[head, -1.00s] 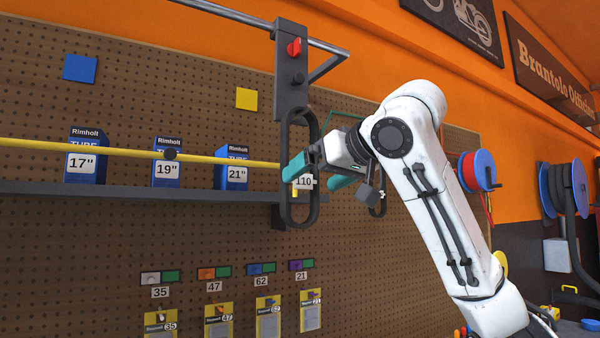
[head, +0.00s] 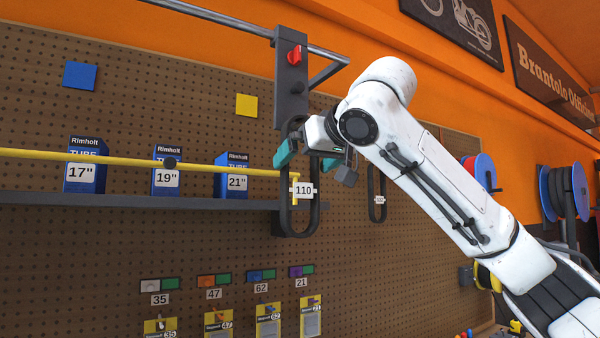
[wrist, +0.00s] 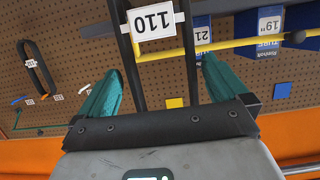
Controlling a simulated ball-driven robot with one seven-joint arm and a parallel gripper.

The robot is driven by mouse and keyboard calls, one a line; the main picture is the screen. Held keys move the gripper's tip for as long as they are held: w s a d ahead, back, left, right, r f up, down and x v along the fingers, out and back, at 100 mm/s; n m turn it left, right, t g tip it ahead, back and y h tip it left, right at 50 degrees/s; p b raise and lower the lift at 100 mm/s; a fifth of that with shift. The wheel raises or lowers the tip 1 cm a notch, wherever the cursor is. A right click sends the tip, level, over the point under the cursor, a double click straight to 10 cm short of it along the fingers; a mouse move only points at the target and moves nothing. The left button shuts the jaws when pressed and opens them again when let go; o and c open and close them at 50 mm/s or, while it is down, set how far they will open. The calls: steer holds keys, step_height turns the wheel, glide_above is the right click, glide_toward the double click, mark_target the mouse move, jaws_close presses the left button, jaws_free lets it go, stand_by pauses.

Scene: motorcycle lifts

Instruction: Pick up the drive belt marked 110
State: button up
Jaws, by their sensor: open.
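The drive belt marked 110 (head: 315,218) is a long black loop hanging upright below a dark bracket with a red knob. Its white 110 tag (head: 303,190) faces me, and the tag also shows upside down in the wrist view (wrist: 153,22). My gripper (head: 308,158) is open at the upper part of the loop, above the tag. In the wrist view my teal fingers (wrist: 160,68) stand apart, with the belt's two dark strands (wrist: 139,88) running between them, nearer the left finger. The belt's top is partly hidden by my gripper.
A second black belt (head: 371,205) hangs to the right behind; its tag is too small to read. A yellow bar (head: 140,160) crosses in front of a dark shelf (head: 120,200) with blue tube boxes (head: 232,178). The bracket (head: 291,85) is just above my gripper.

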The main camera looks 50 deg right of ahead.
steer(key=p+x, duration=0.1)
steer(key=x, duration=0.3)
steer(key=shift+w+r+p, duration=0.15)
steer(key=shift+w+p, duration=0.1)
steer(key=shift+p, duration=0.05)
steer(key=c, duration=1)
steer(key=shift+r, duration=0.1)
